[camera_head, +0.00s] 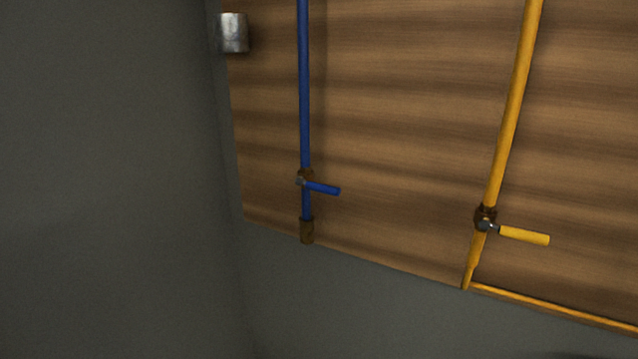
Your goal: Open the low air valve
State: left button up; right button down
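A blue pipe (304,90) runs down the wooden panel and carries a valve with a blue lever handle (322,187). That handle points right and slightly down, across the pipe. A yellow pipe (512,105) runs down further right and carries a valve with a yellow lever handle (524,236). The yellow handle also points right and slightly down, across its pipe. No label shows which valve is the low air valve. Neither of my grippers is in view.
The wooden panel (410,120) is mounted on a grey wall (110,180). A metal cylinder (234,33) sits at the panel's upper left edge. A lower yellow pipe (555,306) runs right along the panel's bottom edge. The space around both handles looks clear.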

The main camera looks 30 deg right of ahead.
aim_at(330, 190)
jog(key=z, duration=1)
